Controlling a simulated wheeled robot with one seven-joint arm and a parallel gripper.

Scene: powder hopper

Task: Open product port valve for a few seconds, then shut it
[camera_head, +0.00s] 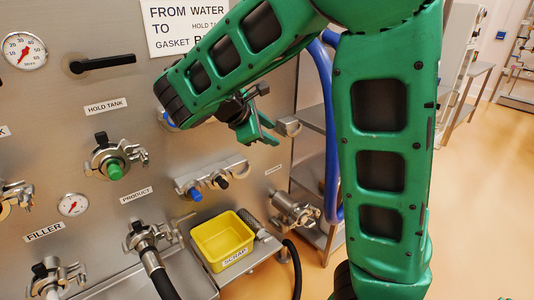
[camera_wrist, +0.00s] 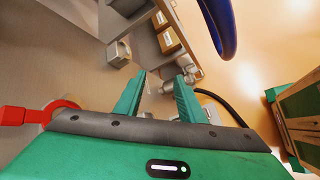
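The PRODUCT label (camera_head: 136,194) is on the steel panel, left of centre in the head view. Below it is a clamped port (camera_head: 143,236) with a dark hose (camera_head: 157,272) running down from it. I cannot clearly make out which part is its valve handle. My gripper (camera_head: 266,132) is in front of the panel, up and to the right of this port and well apart from it. In the wrist view my gripper (camera_wrist: 158,92) has its two green fingers spread, with nothing between them.
A yellow SCRAP bin (camera_head: 222,241) stands on a ledge right of the product port. A capped HOLD TANK port (camera_head: 114,168) and a black lever (camera_head: 103,64) are higher up. A blue hose (camera_head: 325,120) hangs at right. A red handle (camera_wrist: 27,115) shows in the wrist view.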

